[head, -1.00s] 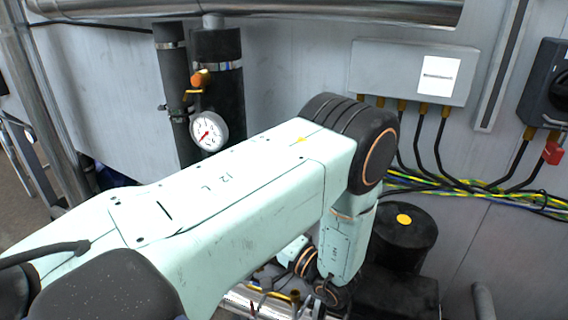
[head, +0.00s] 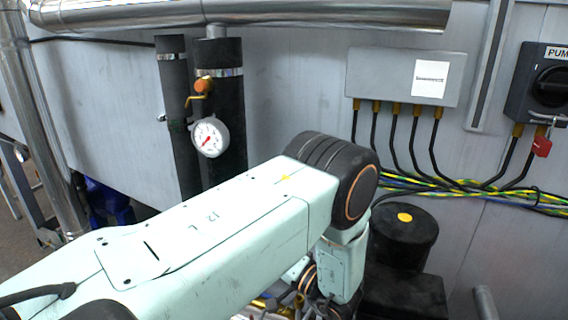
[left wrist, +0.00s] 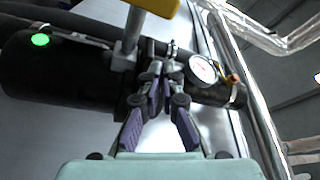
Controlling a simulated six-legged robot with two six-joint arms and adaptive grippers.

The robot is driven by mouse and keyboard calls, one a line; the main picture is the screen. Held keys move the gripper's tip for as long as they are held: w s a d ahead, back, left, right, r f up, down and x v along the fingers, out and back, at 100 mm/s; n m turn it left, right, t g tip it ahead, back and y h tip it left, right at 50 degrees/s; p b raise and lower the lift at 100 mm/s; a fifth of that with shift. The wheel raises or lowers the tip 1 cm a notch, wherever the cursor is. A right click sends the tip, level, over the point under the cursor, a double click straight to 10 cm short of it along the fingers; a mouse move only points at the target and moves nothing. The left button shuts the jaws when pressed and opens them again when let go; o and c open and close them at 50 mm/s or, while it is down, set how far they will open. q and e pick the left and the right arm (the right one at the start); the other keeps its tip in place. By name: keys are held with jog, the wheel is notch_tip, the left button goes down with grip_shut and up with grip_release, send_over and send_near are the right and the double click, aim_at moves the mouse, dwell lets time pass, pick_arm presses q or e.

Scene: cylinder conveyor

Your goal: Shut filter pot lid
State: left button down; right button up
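A black round pot (head: 404,235) with a yellow dot on top stands low at right of centre in the head view, partly behind my left arm. I cannot tell if it is the filter pot. In the left wrist view my left gripper (left wrist: 164,78) points at dark and metal fittings, its fingertips close together. Whether they hold something is unclear. A large black cylinder (left wrist: 70,75) with a green dot lies left of the fingers. A yellow part on a metal stem (left wrist: 152,6) is above them. No lid is clearly made out. My right gripper is not in view.
A white gauge (head: 210,138) and an orange-knobbed valve (head: 203,85) sit by black vertical pipes on the back wall. A grey cable box (head: 385,75) and a switch (head: 548,88) are at right. Thick metal piping (head: 240,12) runs across the top.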

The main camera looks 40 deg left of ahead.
pick_arm(q)
jog(key=shift+s+f, duration=0.15)
jog(key=shift+f, duration=0.25)
jog(key=shift+r, duration=0.1)
notch_tip(320, 180, up, 10)
jog(key=shift+w+r, duration=0.2)
jog(key=shift+r, duration=0.05)
dwell(0.3)
jog(key=shift+s+d, duration=0.1)
